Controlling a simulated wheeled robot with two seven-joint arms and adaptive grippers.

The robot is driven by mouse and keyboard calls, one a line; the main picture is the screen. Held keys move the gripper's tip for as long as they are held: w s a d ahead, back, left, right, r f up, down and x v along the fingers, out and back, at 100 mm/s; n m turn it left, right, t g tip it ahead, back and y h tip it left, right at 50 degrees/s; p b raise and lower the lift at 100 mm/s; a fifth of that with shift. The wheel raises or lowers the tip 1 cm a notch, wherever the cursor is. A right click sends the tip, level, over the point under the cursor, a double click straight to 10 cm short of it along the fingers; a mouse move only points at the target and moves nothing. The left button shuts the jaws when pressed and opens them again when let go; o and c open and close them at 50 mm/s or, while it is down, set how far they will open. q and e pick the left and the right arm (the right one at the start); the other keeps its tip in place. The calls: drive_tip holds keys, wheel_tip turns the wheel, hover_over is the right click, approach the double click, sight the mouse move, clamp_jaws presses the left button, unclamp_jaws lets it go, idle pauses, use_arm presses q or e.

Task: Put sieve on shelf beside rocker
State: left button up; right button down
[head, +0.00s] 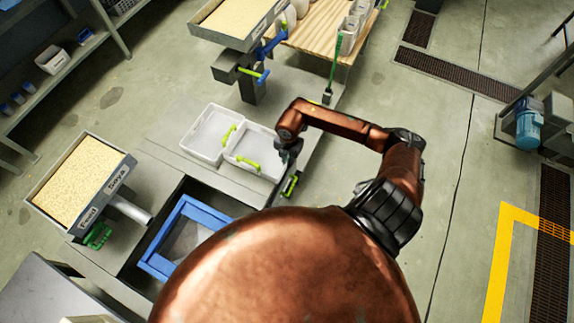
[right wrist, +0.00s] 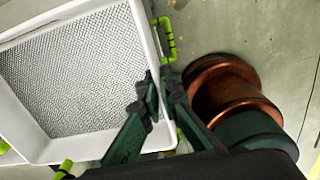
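The white sieve (head: 256,148), a rectangular tray with lime-green handles, sits on the grey bench deck against a similar white tray (head: 207,131). In the right wrist view the sieve (right wrist: 75,70) fills the left side and shows a metal mesh floor. My right gripper (head: 289,151) is at the sieve's right edge. In the right wrist view its dark green fingers (right wrist: 160,92) straddle the white rim, close together, one inside and one outside, and look shut on it. My left gripper is out of view. I cannot tell which item is the rocker.
Shelves (head: 60,75) with small boxes stand at the upper left. Grain-filled trays stand at the left (head: 85,180) and top (head: 235,18). A blue-framed box (head: 165,262) sits below the sieve. Open floor (head: 465,150) lies to the right.

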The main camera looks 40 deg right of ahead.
drive_tip(key=shift+w+f, duration=0.15)
drive_tip(key=shift+f, duration=1.65)
drive_tip(key=c, duration=2.2)
unclamp_jaws()
drive_tip(key=shift+o, duration=0.2)
wheel_tip(320, 180, up, 12)
drive_tip(key=shift+d+r, duration=0.1)
drive_tip(key=shift+r, duration=0.05)
